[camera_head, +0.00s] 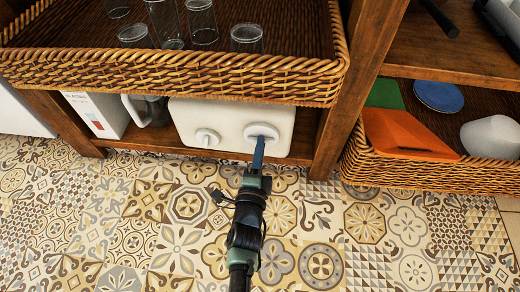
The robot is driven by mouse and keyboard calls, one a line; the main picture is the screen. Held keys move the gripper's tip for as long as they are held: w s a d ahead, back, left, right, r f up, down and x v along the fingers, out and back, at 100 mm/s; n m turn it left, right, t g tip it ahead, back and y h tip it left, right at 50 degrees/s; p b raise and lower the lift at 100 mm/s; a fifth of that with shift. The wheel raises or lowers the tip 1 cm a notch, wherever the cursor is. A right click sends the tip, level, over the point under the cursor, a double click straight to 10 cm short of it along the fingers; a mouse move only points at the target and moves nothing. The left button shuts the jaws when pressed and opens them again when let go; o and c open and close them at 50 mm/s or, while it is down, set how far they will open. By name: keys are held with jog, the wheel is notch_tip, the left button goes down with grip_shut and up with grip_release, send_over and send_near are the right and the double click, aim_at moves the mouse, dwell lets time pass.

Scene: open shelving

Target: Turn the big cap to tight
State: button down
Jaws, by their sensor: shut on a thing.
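A white box-shaped container (232,119) stands on the low wooden shelf, under a wicker tray. Its front face carries two round white caps. The big cap (262,131) is on the right, and the smaller cap (207,138) is on the left. My gripper (259,146) reaches up from the floor side, with its blue fingers shut at the lower middle of the big cap. The fingers hide part of the cap's lower edge and grip. I cannot tell from this view how far the cap is turned.
The wicker tray (170,75) with several glasses overhangs the container. A box (98,114) and a grey mug (146,110) stand to the left. A wooden post (352,85) rises at the right, beside a wicker basket (430,176). The tiled floor in front is clear.

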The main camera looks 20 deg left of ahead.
jog(key=shift+m, duration=0.6)
jog(key=c, duration=0.9)
grip_release()
jog(key=p+v, duration=0.5)
jog(key=v, duration=0.8)
jog(key=shift+f, duration=0.1)
